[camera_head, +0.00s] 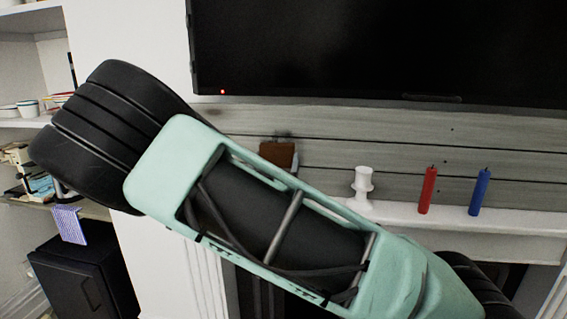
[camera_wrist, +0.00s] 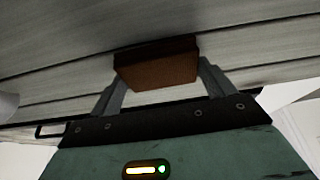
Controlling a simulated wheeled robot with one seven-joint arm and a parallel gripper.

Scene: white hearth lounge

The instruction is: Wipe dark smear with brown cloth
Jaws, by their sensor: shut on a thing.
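The brown cloth (camera_head: 279,152) is a thick, block-like piece held up against or close to the grey plank wall, above the white mantel. In the wrist view the brown cloth (camera_wrist: 157,70) sits between the two grey fingers of my gripper (camera_wrist: 161,76), which is shut on it. A faint dark smear (camera_head: 283,134) shows on the planks just above the cloth in the head view. The cloth may hide part of the smear. I cannot tell whether the cloth touches the wall. My mint-green arm hides most of my gripper in the head view.
A white candle holder (camera_head: 363,188), a red candle (camera_head: 428,190) and a blue candle (camera_head: 480,192) stand on the white mantel (camera_head: 520,219) to the right. A black television (camera_head: 380,50) hangs above the planks. Shelves with bowls (camera_head: 28,107) are at the left.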

